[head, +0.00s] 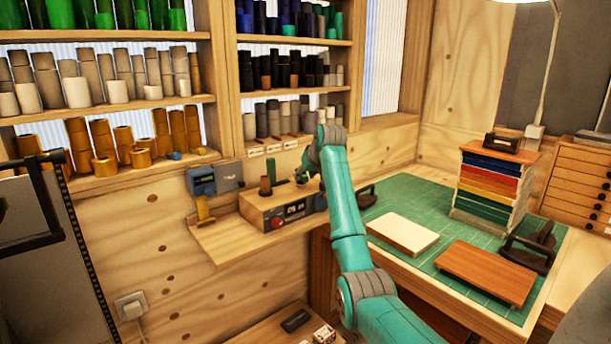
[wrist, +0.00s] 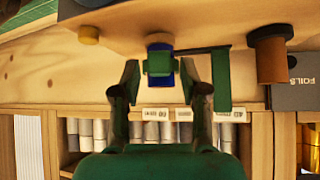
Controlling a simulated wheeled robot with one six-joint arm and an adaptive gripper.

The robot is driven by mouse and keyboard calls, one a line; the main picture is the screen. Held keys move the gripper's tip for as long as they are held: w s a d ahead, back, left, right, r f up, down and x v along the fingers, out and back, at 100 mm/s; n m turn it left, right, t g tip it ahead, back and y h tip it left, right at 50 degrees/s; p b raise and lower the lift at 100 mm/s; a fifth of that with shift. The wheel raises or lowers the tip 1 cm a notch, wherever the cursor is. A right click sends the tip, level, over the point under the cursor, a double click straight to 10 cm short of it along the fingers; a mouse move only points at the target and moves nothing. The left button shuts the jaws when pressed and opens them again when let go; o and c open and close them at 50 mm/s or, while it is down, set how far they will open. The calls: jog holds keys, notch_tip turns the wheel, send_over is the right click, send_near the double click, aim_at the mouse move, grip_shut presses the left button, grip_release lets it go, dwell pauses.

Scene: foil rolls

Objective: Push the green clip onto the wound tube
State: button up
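My gripper (wrist: 160,80) is open, its two dark green fingers on either side of a short blue tube (wrist: 159,45). A green clip (wrist: 160,64) shows as a band across this tube, with gaps visible between it and both fingertips. I cannot tell whether the clip is fully around the tube or only against its near side. In the head view my gripper (head: 301,177) is over the wooden machine box (head: 258,211), and the arm partly hides the tube and clip.
A brown tube (wrist: 271,60) stands beside the work spot, with a dark bar and hanging green strip (wrist: 221,80) nearer the fingers. A yellow knob (wrist: 88,35) is on the other side. Shelves of rolls (head: 110,105) rise behind. A green mat (head: 400,195) with boards lies right.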

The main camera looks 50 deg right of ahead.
jog(key=shift+s, duration=0.1)
jog(key=v, duration=1.2)
dwell(0.8)
